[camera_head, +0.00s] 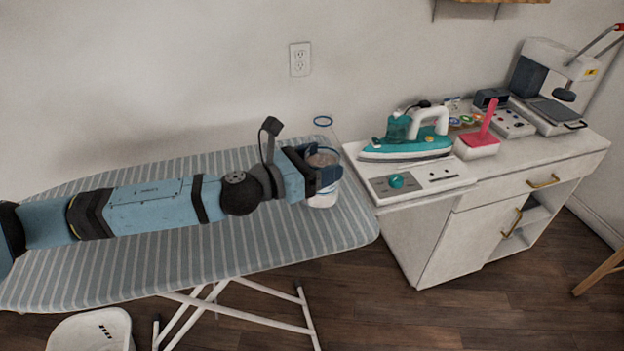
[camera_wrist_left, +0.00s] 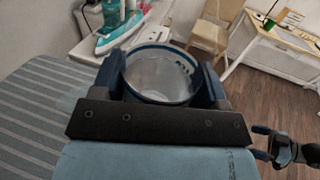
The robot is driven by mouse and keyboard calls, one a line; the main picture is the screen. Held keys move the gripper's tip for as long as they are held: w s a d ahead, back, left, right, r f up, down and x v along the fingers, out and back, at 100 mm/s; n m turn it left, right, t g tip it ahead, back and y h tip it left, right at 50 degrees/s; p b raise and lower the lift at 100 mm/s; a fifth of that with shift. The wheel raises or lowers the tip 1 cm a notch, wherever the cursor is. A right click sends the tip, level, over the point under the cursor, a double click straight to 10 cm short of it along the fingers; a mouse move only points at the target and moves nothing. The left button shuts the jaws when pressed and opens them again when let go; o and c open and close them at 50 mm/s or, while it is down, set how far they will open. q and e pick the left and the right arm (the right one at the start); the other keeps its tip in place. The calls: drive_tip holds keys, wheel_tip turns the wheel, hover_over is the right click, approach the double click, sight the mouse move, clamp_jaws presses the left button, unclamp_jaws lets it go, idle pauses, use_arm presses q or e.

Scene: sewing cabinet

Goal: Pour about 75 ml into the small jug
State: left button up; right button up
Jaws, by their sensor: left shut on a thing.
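My left gripper (camera_head: 322,178) reaches across the ironing board from the left and is shut on a clear, blue-rimmed jug (camera_head: 323,200). In the left wrist view this jug (camera_wrist_left: 160,78) sits between the two fingers, looks about upright, and has pale contents low inside. I cannot tell whether its base touches the board.
The striped ironing board (camera_head: 150,260) is clear to the left. At the right, a white cabinet (camera_head: 440,245) carries a teal iron (camera_head: 405,145), a control panel (camera_head: 395,181), a pink-handled tool (camera_head: 485,130) and a press (camera_head: 555,85).

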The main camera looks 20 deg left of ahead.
sight(324, 194)
use_arm(q)
drive_tip(key=f+m+g+h+b, duration=0.2)
drive_tip(key=f+b, duration=0.1)
drive_tip(key=d+f+m+g+h+b, duration=0.1)
drive_tip(key=f+m+g+h+b, duration=0.1)
drive_tip(key=f+g+b, duration=0.1)
drive_tip(key=shift+w+d+f+g, duration=0.15)
drive_tip(key=shift+d+f+g, duration=0.05)
drive_tip(key=shift+g, duration=0.1)
drive_tip(key=shift+a+f+m+g+h+b, duration=0.15)
drive_tip(key=shift+f+m+g+h+b, duration=0.25)
drive_tip(key=shift+f+m+g+b, duration=0.4)
drive_tip(key=shift+a+f+g+b, duration=0.2)
drive_tip(key=shift+g+b, duration=0.1)
drive_tip(key=shift+b, duration=0.1)
use_arm(e)
drive_tip(key=f, duration=0.5)
drive_tip(key=shift+w+a+f, duration=0.25)
drive_tip(key=shift+a, duration=0.05)
use_arm(q)
drive_tip(key=shift+m, duration=0.3)
drive_tip(key=shift+h, duration=0.3)
